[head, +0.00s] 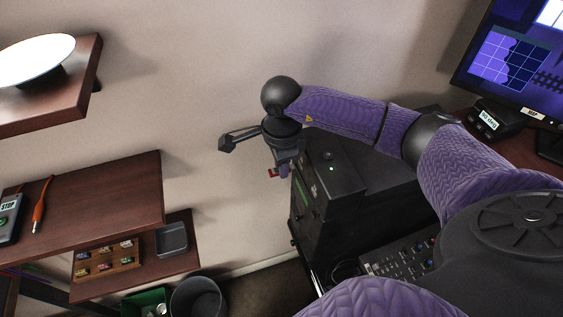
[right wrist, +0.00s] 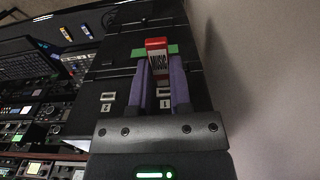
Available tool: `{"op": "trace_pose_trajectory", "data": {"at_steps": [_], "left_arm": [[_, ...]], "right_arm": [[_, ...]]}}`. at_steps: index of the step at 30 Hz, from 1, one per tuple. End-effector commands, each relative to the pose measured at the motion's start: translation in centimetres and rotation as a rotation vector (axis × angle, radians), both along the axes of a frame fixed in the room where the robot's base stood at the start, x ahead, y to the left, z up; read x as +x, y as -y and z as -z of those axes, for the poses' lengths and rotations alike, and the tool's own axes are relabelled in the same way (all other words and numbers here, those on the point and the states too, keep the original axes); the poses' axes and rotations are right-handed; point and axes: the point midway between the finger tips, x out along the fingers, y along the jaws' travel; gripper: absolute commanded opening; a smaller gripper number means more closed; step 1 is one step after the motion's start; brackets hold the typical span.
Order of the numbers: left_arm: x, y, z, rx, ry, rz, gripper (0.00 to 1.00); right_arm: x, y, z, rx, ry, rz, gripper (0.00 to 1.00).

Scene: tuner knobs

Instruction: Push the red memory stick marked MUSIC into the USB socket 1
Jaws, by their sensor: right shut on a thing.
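The red memory stick (right wrist: 157,62) has a white label reading MUSIC. My right gripper (right wrist: 160,82) is shut on it, with one purple finger on each side. In the head view the red stick (head: 272,173) shows at the tip of my right gripper (head: 283,171), beside the left face of the black equipment case (head: 338,217). In the right wrist view two pale socket-like marks with small labels show on a black panel, one left (right wrist: 107,97) of the fingers and one partly hidden between them (right wrist: 164,90). I cannot tell whether the stick touches the panel. My left gripper is not in view.
A wooden tray (head: 78,272) of small coloured pieces and a grey tray (head: 172,239) sit on the lower shelf at left. A green bin (head: 130,304) and a grey bin (head: 197,300) stand below. The wall is close behind the case.

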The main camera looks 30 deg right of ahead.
Motion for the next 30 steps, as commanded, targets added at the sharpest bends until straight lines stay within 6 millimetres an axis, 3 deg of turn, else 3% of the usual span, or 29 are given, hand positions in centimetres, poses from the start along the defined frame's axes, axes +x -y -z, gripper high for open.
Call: {"op": "trace_pose_trajectory", "data": {"at_steps": [30], "left_arm": [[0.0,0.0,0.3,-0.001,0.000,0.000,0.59]], "right_arm": [[-0.5,2.2,0.0,0.000,0.000,0.001,0.00]]}}
